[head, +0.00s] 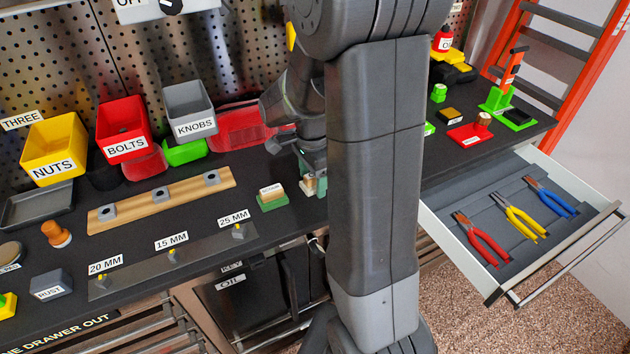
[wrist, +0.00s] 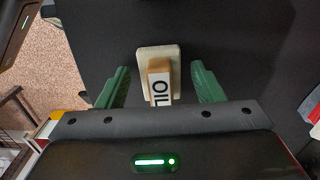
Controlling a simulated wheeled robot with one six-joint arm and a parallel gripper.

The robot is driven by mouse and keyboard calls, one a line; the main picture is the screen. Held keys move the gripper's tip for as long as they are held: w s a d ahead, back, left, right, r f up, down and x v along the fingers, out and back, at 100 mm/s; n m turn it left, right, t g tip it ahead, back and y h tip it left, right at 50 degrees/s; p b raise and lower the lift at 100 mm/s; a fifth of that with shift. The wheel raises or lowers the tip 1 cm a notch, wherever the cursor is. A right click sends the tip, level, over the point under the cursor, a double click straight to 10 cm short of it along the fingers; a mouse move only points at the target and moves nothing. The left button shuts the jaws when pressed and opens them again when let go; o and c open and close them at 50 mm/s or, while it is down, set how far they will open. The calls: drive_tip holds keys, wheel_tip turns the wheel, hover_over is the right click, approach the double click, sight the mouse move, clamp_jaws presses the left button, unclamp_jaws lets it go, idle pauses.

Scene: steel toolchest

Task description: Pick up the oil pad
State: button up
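The oil pad, a pale block with a tan top part and a white "OIL" label, shows in the wrist view (wrist: 158,54) on the dark worktop. My gripper (wrist: 162,78) is open, with one green finger on each side of the pad. Gaps show between the pad and both fingers, so it is not gripped. In the head view my gripper (head: 316,170) is low at the worktop. The oil pad (head: 307,186) shows only in part there, because my gripper and arm hide the rest.
A green-based block with a white label (head: 272,198) stands just left of the pad. A wooden strip with grey knobs (head: 160,200) and bins labelled nuts, bolts and knobs (head: 190,110) lie further left. An open drawer with pliers (head: 470,200) juts out at right.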

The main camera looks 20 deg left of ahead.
drive_tip(key=c, duration=0.9)
drive_tip(key=shift+o, duration=0.2)
wheel_tip(320, 180, up, 10)
drive_tip(key=shift+r, duration=0.1)
drive_tip(key=shift+o, duration=0.4)
